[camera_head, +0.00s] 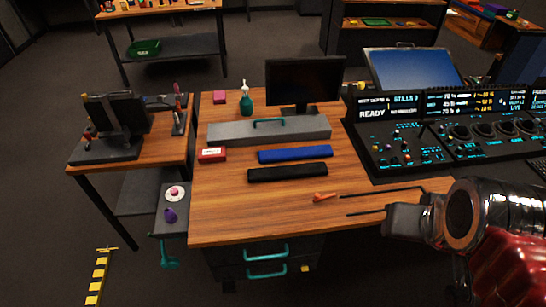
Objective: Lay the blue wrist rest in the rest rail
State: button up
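The blue wrist rest (295,154) is a long dark-blue bar lying flat on the wooden desk, left of the console. A similar black bar (287,173) lies just in front of it. No part is clearly recognisable as the rest rail; a long grey block (225,133) with a teal handle lies behind the blue bar. My gripper (343,206) reaches in from the right over the desk's front right. Its two thin dark fingers are apart with nothing between them. It is nearer the camera than the blue bar and to its right.
A small orange object (324,196) lies near my fingertips. A red box (212,155), a teal bottle (246,102) and a monitor (305,82) stand on the desk. The trackball console (400,160) borders the right side. Bare wood (250,207) lies at the front left.

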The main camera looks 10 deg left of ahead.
aim_at(387, 201)
jog(key=u, duration=1.1)
jog(key=i, duration=1)
jog(key=u, duration=0.05)
